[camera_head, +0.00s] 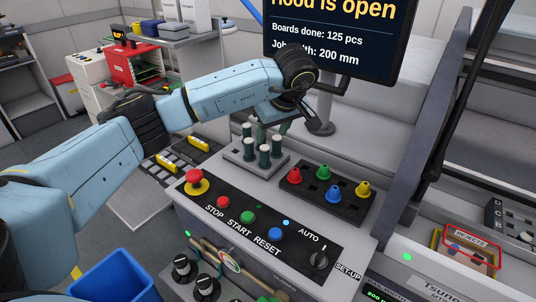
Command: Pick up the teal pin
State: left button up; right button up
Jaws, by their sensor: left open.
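Several dark teal pins with pale tops stand upright in a light grey block (243,166) on top of the machine's control console. One teal pin (264,157) at the front of the block shows clearly. The pins at the back are partly hidden by my left gripper. My left gripper (300,120) is open and hangs above the back right side of the block, pointing down. I cannot tell whether it touches a back pin. My right gripper is not in view.
A dark tray (318,203) with red, green, blue and yellow pieces lies right of the block. The console panel (246,243) in front carries a red stop knob and buttons. A screen (335,45) stands behind. A blue bin (118,280) is at the lower left.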

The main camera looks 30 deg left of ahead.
aim_at(266, 148)
pick_arm(q)
jog(key=x, duration=0.3)
jog(key=shift+s+f, duration=0.1)
jog(key=shift+s+x, duration=0.15)
jog(key=shift+x, duration=0.65)
jog(key=shift+s+x, duration=0.1)
jog(key=shift+x, duration=0.65)
jog(key=x, duration=0.2)
jog(key=shift+w+f, duration=0.1)
jog(key=shift+f, duration=0.2)
jog(key=shift+w+a+f, duration=0.1)
jog(key=shift+a+f, duration=0.05)
jog(key=shift+f, duration=0.2)
grip_shut()
jog(key=shift+r, duration=5)
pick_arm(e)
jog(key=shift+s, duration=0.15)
